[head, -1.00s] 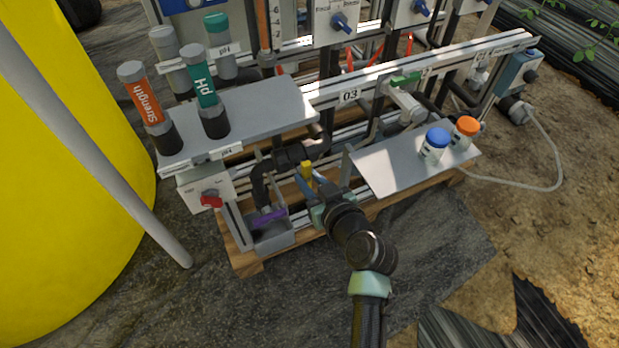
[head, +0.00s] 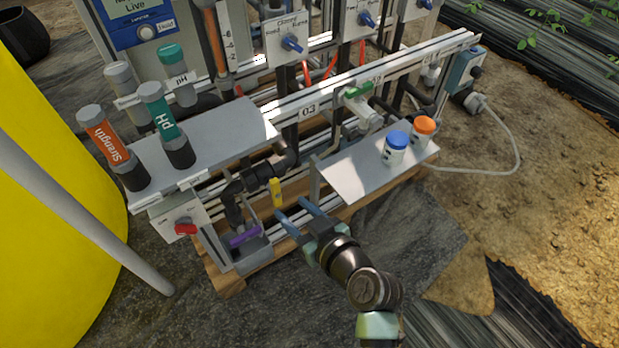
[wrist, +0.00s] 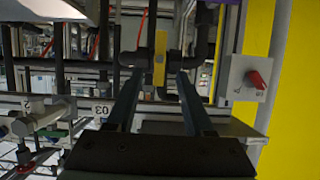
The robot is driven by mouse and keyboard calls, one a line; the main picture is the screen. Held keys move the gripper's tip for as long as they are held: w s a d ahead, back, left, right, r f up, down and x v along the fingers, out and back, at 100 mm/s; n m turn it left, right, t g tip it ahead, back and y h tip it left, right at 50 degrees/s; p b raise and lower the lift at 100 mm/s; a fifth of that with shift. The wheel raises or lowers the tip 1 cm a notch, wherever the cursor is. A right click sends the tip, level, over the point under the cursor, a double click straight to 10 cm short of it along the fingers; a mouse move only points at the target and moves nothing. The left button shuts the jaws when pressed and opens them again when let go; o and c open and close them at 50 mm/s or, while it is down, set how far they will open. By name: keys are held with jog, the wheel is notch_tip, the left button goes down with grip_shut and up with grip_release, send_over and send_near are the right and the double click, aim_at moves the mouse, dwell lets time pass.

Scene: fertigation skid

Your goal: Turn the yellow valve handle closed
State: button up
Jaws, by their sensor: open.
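The yellow valve handle (head: 276,192) is a short bar on the dark pipework at the lower front of the skid. In the head view it stands nearly upright. In the wrist view the handle (wrist: 160,60) shows as an upright bar in front of a dark pipe. My gripper (head: 291,209) is open and empty, with its blue fingers pointing at the handle from the front right. In the wrist view the gripper (wrist: 158,76) has one finger to each side of the handle's lower end. A gap shows between handle and fingertips; I see no contact.
A purple handle (head: 245,236) sits low, left of the yellow one. A red knob (head: 185,228) is on a box further left. A grey shelf (head: 350,187) with blue-capped (head: 396,146) and orange-capped (head: 422,130) bottles lies right of my gripper. Open ground lies in front.

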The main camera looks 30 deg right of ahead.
jog(key=p+v, duration=0.1)
jog(key=v, duration=0.5)
jog(key=shift+r, duration=0.1)
dwell(0.3)
